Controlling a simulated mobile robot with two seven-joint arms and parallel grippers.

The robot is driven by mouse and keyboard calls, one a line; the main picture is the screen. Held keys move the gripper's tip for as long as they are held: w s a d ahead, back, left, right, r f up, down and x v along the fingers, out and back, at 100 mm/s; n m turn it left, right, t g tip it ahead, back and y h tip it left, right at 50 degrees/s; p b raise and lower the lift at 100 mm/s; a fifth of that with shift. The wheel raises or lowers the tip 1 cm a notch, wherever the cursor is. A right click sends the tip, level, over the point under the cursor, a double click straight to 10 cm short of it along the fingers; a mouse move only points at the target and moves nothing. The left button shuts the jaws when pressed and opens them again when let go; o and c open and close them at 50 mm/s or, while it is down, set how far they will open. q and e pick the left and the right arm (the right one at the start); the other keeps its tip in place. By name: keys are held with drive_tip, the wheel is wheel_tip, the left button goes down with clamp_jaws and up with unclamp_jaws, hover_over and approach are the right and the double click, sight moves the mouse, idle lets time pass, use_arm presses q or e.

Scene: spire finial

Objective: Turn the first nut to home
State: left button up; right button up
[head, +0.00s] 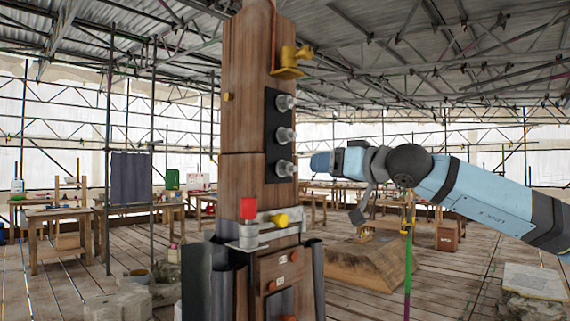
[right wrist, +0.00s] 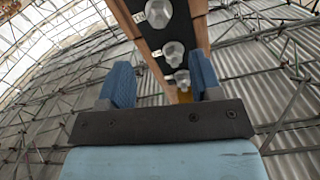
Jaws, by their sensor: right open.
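A black plate (head: 271,118) is fixed to the face of a wooden post (head: 243,120). It carries three silver nuts in a column: an upper nut (head: 286,102), a middle nut (head: 285,135) and a lower nut (head: 285,168). All three also show in the right wrist view, the nearest nut (right wrist: 158,13) at the top. I cannot tell which one is the first. My right gripper (head: 322,162) is just right of the lower nut, apart from it. In the right wrist view its blue fingers (right wrist: 161,80) are spread with nothing between them. My left gripper is out of view.
A brass fitting (head: 288,62) sits above the plate. A metal bracket (head: 268,228) with a red cap (head: 248,208) and a yellow knob (head: 280,220) juts from the post below. Workbenches and a wooden block (head: 355,262) stand behind. There is open air around my right arm.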

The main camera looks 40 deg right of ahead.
sight(289, 167)
drive_tip(key=w+p, duration=0.2)
drive_tip(key=w, duration=0.1)
drive_tip(key=w+p, duration=0.2)
drive_tip(key=w, duration=0.2)
drive_tip(key=w+p, duration=0.2)
drive_tip(key=w, duration=0.1)
drive_tip(key=shift+w+a, duration=0.15)
drive_tip(key=shift+a, duration=0.2)
drive_tip(key=shift+w+a, duration=0.1)
drive_tip(key=shift+w, duration=0.4)
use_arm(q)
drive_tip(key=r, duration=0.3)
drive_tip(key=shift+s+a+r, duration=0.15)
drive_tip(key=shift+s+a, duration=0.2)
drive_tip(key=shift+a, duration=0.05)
use_arm(e)
drive_tip(key=shift+f, duration=0.1)
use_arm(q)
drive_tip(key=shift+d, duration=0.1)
use_arm(e)
drive_tip(key=c, duration=0.9)
